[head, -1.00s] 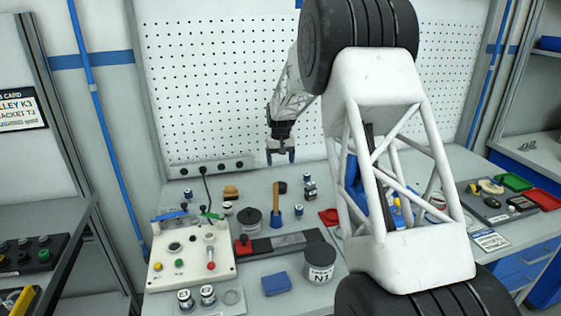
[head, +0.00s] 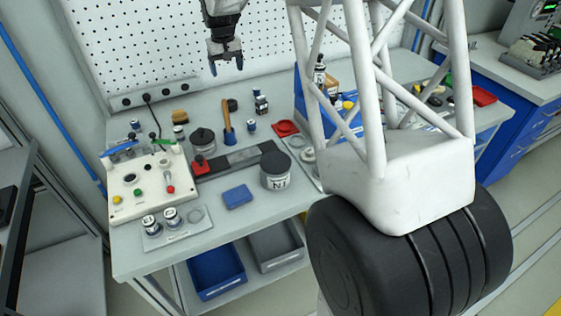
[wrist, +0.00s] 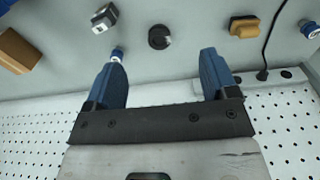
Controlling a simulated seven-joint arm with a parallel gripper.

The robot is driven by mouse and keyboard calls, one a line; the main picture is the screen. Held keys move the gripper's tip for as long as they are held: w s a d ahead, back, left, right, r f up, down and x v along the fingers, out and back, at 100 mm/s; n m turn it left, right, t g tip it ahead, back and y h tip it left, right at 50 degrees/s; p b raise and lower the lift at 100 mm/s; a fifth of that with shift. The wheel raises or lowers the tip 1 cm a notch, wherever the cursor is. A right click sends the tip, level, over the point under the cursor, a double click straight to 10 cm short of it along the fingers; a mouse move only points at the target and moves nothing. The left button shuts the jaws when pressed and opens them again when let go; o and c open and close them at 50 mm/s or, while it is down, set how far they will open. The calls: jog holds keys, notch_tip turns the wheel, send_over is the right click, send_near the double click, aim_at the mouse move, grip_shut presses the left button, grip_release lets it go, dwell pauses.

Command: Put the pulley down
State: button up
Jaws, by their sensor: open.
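My gripper (head: 226,65) hangs in front of the pegboard, above the back of the bench, with its two blue fingers apart. In the wrist view my gripper (wrist: 166,80) is open with nothing between its fingers. I cannot identify the pulley for sure. A grey round part (head: 308,154) on the bench, partly hidden by my arm, may be it. In the wrist view a dark round thing (wrist: 160,36) lies on the bench beyond the fingertips.
A control box (head: 150,185) stands at the bench's left, beside a dark-lidded pot (head: 202,142). A wooden-handled tool (head: 227,118), a black-lidded jar (head: 275,178) and a blue block (head: 237,196) stand or lie nearby. A blue bin (head: 215,272) sits below. Bare bench shows around the block.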

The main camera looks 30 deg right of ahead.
jog(key=s+a+r, duration=0.1)
jog(key=s+r, duration=0.2)
jog(key=s, duration=0.6)
jog(key=s+a+r+t, duration=0.1)
jog(key=s+a+r, duration=0.15)
jog(key=s, duration=0.65)
jog(key=s+r, duration=0.4)
jog(key=s, duration=0.5)
jog(key=s+a+f, duration=0.1)
jog(key=s+f, duration=0.1)
jog(key=s, duration=1)
jog(key=s+a+f+t, duration=0.1)
jog(key=s+f, duration=0.1)
jog(key=s, duration=1)
jog(key=shift+s+f, duration=0.2)
jog(key=shift+f, duration=0.1)
